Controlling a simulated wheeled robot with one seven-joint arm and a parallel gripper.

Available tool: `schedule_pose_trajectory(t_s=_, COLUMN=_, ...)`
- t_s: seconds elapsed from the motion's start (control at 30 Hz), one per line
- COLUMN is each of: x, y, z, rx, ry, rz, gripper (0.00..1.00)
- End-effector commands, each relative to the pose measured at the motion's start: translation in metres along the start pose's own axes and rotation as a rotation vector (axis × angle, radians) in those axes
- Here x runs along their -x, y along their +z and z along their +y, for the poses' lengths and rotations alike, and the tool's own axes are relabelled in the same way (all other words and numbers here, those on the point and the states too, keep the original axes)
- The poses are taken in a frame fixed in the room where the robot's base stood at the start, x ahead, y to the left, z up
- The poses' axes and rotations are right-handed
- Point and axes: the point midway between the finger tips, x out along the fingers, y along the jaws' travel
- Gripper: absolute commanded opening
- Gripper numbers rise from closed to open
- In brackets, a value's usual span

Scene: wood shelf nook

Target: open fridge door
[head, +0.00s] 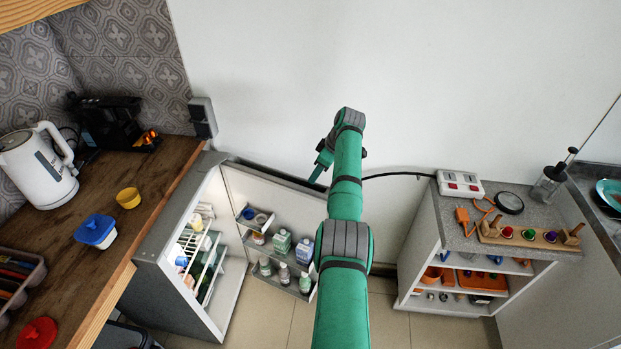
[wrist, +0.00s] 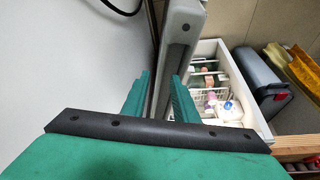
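The fridge (head: 175,265) stands at the left beside the wooden counter, its white interior showing. Its door (head: 285,205) is swung wide open toward the back wall, with bottles and cartons on its inner shelves. My gripper (head: 316,176) is over the door's top edge near its far end, partly hidden by my arm. In the wrist view, the two green fingers (wrist: 160,98) are spread apart, on either side of the grey door edge (wrist: 181,35). I cannot tell whether either finger touches it.
The wooden counter (head: 125,190) holds a white kettle (head: 40,168), a black machine (head: 112,125) and small cups. A low grey shelf unit (head: 430,235) with a power strip (head: 460,185) stands at the right. Tiled floor (head: 385,325) is free between fridge and shelf.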

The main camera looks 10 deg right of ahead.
Motion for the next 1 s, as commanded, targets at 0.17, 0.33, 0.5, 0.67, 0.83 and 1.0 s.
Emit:
schedule_pose_trajectory(t_s=0.17, x=0.035, y=-0.005, z=0.0, rx=0.006, ry=0.002, rz=0.002, gripper=0.27)
schedule_pose_trajectory(t_s=0.33, x=0.055, y=-0.008, z=-0.002, rx=0.009, ry=-0.002, rz=0.002, gripper=0.27)
schedule_pose_trajectory(t_s=0.5, x=0.064, y=-0.009, z=-0.003, rx=0.01, ry=-0.003, rz=0.002, gripper=0.27)
schedule_pose_trajectory(t_s=0.67, x=0.065, y=-0.008, z=-0.003, rx=0.01, ry=-0.003, rz=0.002, gripper=0.27)
schedule_pose_trajectory(t_s=0.83, x=0.065, y=-0.008, z=-0.003, rx=0.009, ry=-0.003, rz=0.002, gripper=0.27)
schedule_pose_trajectory(t_s=1.0, x=0.065, y=-0.007, z=-0.002, rx=0.008, ry=-0.002, rz=0.002, gripper=0.27)
